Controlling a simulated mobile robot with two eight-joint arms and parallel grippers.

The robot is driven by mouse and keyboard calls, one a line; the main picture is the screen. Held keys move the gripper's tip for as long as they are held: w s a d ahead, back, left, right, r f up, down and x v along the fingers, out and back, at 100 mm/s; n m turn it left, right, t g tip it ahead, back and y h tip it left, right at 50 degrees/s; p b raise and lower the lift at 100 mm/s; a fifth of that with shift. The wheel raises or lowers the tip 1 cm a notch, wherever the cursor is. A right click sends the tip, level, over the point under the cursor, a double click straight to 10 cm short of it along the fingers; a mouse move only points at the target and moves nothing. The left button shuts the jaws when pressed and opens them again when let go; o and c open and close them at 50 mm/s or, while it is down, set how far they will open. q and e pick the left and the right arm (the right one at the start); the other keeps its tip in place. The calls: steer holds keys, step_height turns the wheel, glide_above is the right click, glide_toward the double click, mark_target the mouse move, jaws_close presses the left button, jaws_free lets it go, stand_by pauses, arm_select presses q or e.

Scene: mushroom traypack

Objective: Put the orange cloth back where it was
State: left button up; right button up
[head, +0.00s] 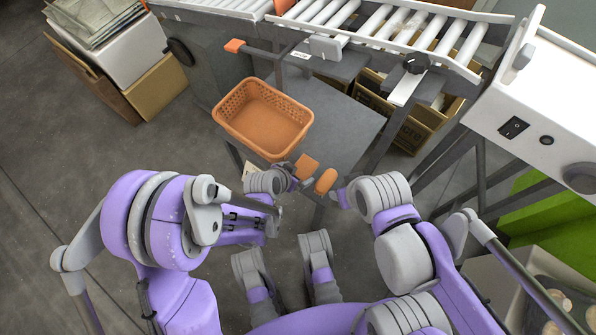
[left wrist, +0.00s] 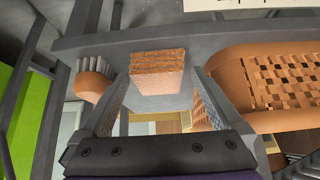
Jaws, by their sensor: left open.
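The orange cloth (head: 307,166), a folded block with layered edges, lies at the near edge of the grey shelf (head: 335,125). In the left wrist view the cloth (left wrist: 158,72) shows between the two fingers of my left gripper (left wrist: 160,88). The fingers are apart, with a gap on both sides of the cloth. In the head view my left gripper (head: 294,180) is just beside the cloth, at its lower left. My right gripper (head: 343,197) is partly visible to the right; its fingers are too small to read.
An orange basket (head: 262,118) stands on the shelf behind the cloth. An orange-backed brush (head: 326,181) lies close to the right of the cloth; its bristles show in the left wrist view (left wrist: 95,80). A roller conveyor (head: 400,25) and cardboard boxes (head: 410,130) lie beyond.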

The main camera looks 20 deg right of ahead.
arm_select(q)
steer(key=p+v, duration=0.3)
steer(key=v, duration=0.8)
steer(key=shift+a+r, duration=0.1)
